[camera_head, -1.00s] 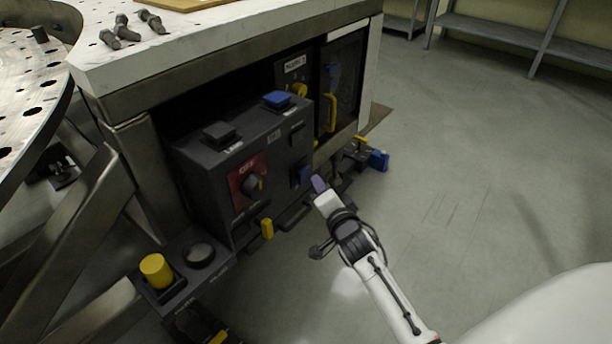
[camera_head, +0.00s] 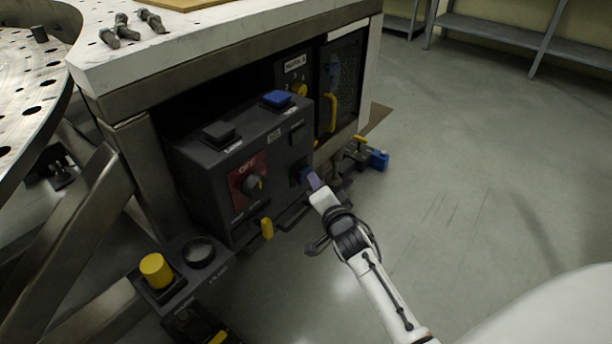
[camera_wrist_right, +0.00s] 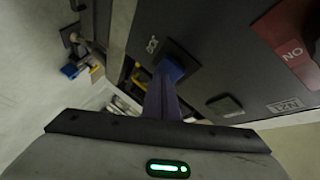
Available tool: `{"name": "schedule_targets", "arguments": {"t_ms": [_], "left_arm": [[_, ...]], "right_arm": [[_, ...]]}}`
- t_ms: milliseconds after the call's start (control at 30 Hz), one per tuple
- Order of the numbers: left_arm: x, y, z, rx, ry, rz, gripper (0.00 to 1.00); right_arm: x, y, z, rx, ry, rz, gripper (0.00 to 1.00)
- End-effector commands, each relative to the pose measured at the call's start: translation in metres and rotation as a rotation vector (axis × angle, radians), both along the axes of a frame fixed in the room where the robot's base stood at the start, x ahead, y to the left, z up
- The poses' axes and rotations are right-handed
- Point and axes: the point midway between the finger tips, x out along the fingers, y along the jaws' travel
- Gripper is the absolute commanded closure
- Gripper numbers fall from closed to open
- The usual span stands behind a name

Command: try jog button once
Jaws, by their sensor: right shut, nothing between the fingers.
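The dark control box (camera_head: 205,188) stands under the table. Its blue jog button (camera_head: 302,174) is on the front face, at the right; in the wrist view the blue button (camera_wrist_right: 173,69) sits beside a label that seems to read JOG. My right gripper (camera_head: 314,181) is shut and empty, its purple fingertips at the button. In the wrist view its fingers (camera_wrist_right: 163,94) overlap the lower part of the button. I cannot tell whether they touch or press it. My left gripper is not in view.
A red OFF plate with a dark knob (camera_head: 252,185) is left of the button. A black button (camera_head: 221,134) and a blue button (camera_head: 277,98) are on top. A yellow cylinder (camera_head: 155,268) stands at lower left. Open floor (camera_head: 470,190) lies right.

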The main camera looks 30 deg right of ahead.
Motion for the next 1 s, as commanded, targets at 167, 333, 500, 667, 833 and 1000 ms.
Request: {"name": "schedule_targets", "arguments": {"t_ms": [167, 333, 500, 667, 833, 1000], "left_arm": [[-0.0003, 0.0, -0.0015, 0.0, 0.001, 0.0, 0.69], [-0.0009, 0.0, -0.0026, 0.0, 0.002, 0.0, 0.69], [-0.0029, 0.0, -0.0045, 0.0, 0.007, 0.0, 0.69], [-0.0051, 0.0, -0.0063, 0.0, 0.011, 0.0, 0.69], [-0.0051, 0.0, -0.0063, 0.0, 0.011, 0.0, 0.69], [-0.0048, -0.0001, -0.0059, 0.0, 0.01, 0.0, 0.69]], "right_arm": [[0.0021, 0.0008, -0.0002, 0.001, 0.0, 0.0, 1.0], [0.0039, 0.0015, -0.0004, 0.002, 0.0, -0.001, 1.0], [0.0057, 0.0022, -0.0006, 0.001, 0.001, -0.001, 1.0], [0.0076, 0.003, -0.0006, 0.001, 0.001, -0.001, 1.0], [0.0086, 0.0034, -0.0003, 0.0, 0.001, 0.0, 1.0], [0.0084, 0.0036, -0.0003, 0.0, 0.0, 0.0, 1.0]]}}
